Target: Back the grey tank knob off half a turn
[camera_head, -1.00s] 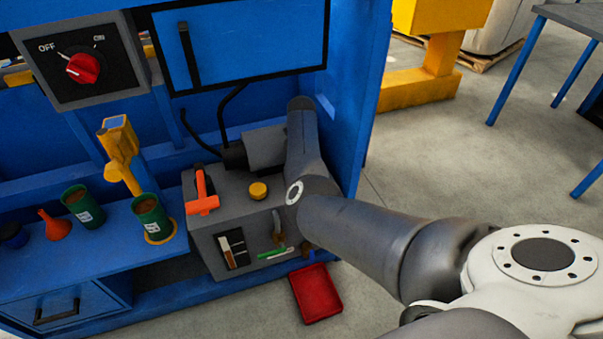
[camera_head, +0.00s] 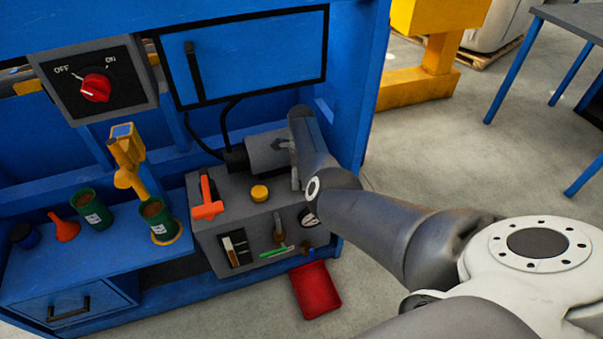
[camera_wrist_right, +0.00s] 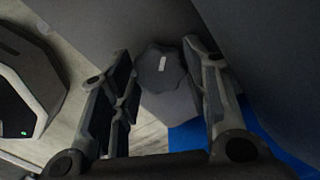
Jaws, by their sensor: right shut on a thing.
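The grey tank knob (camera_wrist_right: 162,78) shows in the right wrist view as a faceted dark grey knob with a small pale mark on its face. My right gripper (camera_wrist_right: 160,62) has one finger on each side of it and is shut on it. In the head view my right forearm reaches to the right end of the grey tank unit (camera_head: 222,190). There my own wrist hides the knob. My left gripper is in neither view.
On the unit are a red-orange lever (camera_head: 207,197), a yellow cap (camera_head: 259,193) and a gauge (camera_head: 308,217). A red tray (camera_head: 316,290) lies on the floor in front. Open floor lies right.

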